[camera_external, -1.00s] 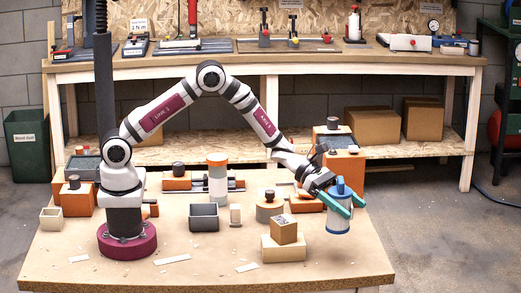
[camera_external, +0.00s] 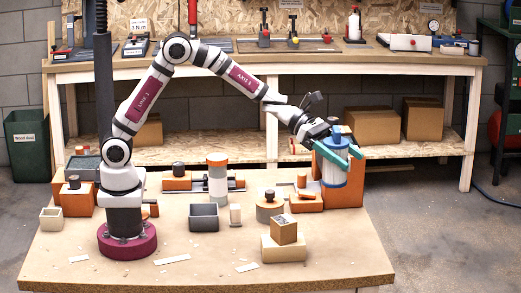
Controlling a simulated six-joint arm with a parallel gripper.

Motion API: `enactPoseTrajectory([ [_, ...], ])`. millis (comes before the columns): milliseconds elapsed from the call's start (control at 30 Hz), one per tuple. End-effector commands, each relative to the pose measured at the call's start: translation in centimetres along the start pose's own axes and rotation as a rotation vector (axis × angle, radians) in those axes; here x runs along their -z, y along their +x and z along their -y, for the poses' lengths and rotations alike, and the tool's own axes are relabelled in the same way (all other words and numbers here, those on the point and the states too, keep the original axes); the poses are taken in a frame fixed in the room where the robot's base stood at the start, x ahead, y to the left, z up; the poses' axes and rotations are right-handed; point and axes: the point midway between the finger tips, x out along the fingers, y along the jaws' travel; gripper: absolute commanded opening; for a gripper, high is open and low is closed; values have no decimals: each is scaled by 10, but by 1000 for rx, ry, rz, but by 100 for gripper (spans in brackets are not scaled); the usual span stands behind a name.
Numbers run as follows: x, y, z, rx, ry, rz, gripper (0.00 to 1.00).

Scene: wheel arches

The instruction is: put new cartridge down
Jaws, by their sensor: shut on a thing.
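My gripper (camera_external: 340,152) has teal fingers shut on a blue-and-white cartridge (camera_external: 334,172) near its top. The cartridge is roughly upright, with a blue cap and a blue lower rim. It overlaps the large orange housing (camera_external: 351,184) at the right back of the front table in this view. I cannot tell whether the cartridge is in front of, inside or touching the housing. The housing's front is partly hidden by the cartridge and gripper.
A white-grey cylinder with orange bands (camera_external: 217,182) stands mid-table. A grey open bin (camera_external: 204,217), a round knobbed part (camera_external: 269,207) and stacked cardboard boxes (camera_external: 284,247) stand nearer the front. The table's right front (camera_external: 345,258) is clear.

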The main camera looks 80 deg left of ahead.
Motion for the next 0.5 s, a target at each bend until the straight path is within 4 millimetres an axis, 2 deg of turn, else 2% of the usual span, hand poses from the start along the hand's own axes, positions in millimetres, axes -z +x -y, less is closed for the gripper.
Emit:
enactPoseTrajectory([
  [267, 14, -33, -65, -128, -52, 1, 14],
  [367, 23, -55, -99, -198, -81, 1, 14],
  [467, 36, -85, -139, -287, -118, 1, 14],
  [500, 42, -101, -157, -329, -135, 1, 14],
])
